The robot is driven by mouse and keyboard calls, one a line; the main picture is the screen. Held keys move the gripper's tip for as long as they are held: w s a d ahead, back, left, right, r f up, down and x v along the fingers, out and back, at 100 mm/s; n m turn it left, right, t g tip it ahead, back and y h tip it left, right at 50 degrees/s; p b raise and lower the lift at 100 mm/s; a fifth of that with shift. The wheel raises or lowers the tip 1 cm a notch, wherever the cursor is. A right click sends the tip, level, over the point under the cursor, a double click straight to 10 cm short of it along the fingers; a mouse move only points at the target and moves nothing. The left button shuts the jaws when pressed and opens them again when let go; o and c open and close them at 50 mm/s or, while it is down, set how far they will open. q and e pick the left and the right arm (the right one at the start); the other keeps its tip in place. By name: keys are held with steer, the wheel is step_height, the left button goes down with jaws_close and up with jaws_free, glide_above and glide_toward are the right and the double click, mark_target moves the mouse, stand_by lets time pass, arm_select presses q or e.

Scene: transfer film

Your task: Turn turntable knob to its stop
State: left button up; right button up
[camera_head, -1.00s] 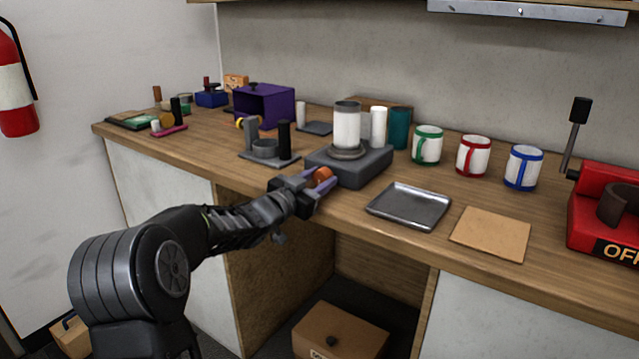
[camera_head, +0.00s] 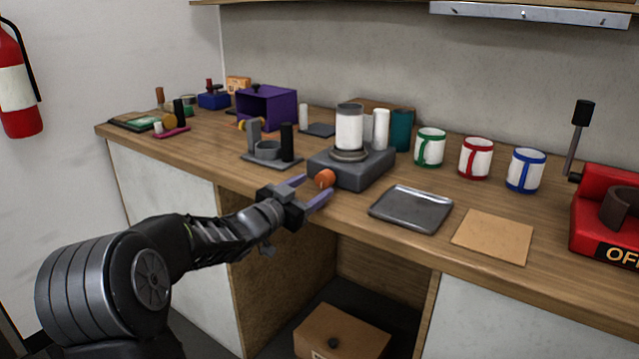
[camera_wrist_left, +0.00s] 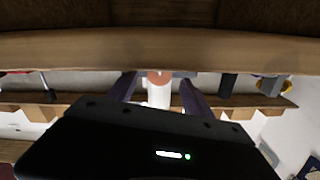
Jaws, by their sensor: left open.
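The turntable (camera_head: 370,171) is a dark grey box on the wooden counter, with a white cylinder (camera_head: 349,132) with grey ends upright on its round plate. Its orange knob (camera_head: 325,178) is on the front side; it also shows in the left wrist view (camera_wrist_left: 160,78). My left gripper (camera_head: 310,188) is open in front of the turntable, its two purple fingers apart. No contact is visible. My right gripper is out of view.
A grey holder (camera_head: 270,160) with dark posts stands left of the turntable. A metal tray (camera_head: 411,208) and a tan square (camera_head: 493,236) lie to the right. Several mugs stand behind. The counter's front edge (camera_head: 400,246) runs below the gripper.

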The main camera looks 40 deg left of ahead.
arm_select(q)
steer(key=s, duration=0.3)
steer(key=shift+s+d, duration=0.1)
steer(key=shift+s, duration=0.2)
stand_by(0.3)
